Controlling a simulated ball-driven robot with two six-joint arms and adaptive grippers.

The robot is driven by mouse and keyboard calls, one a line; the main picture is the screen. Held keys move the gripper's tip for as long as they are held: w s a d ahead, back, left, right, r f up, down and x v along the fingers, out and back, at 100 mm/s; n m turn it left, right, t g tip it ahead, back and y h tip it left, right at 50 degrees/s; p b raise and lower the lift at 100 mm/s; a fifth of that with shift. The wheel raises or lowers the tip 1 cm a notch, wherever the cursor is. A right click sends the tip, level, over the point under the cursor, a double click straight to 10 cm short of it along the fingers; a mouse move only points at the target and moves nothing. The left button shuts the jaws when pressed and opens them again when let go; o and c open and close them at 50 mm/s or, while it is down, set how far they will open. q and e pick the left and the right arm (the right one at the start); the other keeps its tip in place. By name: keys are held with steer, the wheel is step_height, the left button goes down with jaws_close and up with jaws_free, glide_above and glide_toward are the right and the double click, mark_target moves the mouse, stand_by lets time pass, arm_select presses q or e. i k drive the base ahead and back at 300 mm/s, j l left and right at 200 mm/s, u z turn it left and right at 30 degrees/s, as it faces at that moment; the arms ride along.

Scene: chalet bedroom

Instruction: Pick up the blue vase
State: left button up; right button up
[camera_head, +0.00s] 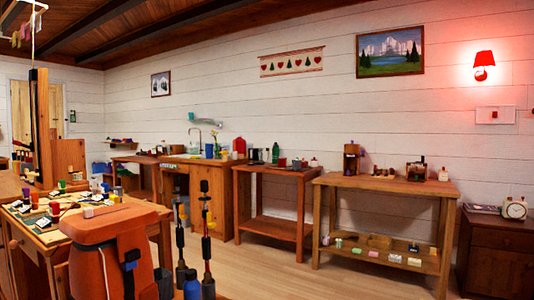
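A small blue object (217,149) with something green and yellow above it stands near the sink on the wooden counter (176,159) at the back. It may be the blue vase, but it is too small to be sure. A blue bottle-shaped thing (192,284) shows low in the middle, cut by the bottom edge; I cannot tell whether it is a vase. Neither of my grippers is in view.
An orange backpack-like object (105,250) and two upright dark poles (205,215) stand close in front. A cluttered table (22,222) is at the left. A side table (273,170) and a shelved bench (385,184) line the wall. The floor (290,270) before them is clear.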

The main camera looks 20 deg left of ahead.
mark_target(209, 147)
steer(key=u, duration=1.05)
steer(key=i+l+z, duration=0.1)
steer(key=i+z, duration=0.45)
steer(key=i+l+z, duration=0.2)
steer(key=i+z, duration=0.2)
steer(key=i, duration=0.75)
steer(key=i+j+z, duration=0.15)
steer(key=i+z, duration=0.3)
steer(key=i, duration=0.75)
steer(key=i+j+u, duration=0.1)
steer(key=i+u, duration=0.35)
steer(key=i+l+u, duration=0.1)
steer(key=i+u, duration=0.35)
steer(key=i+l+u, duration=0.3)
steer(key=i+u, duration=0.15)
steer(key=i, duration=0.15)
steer(key=i+j+u, duration=0.2)
steer(key=i+u, duration=1.15)
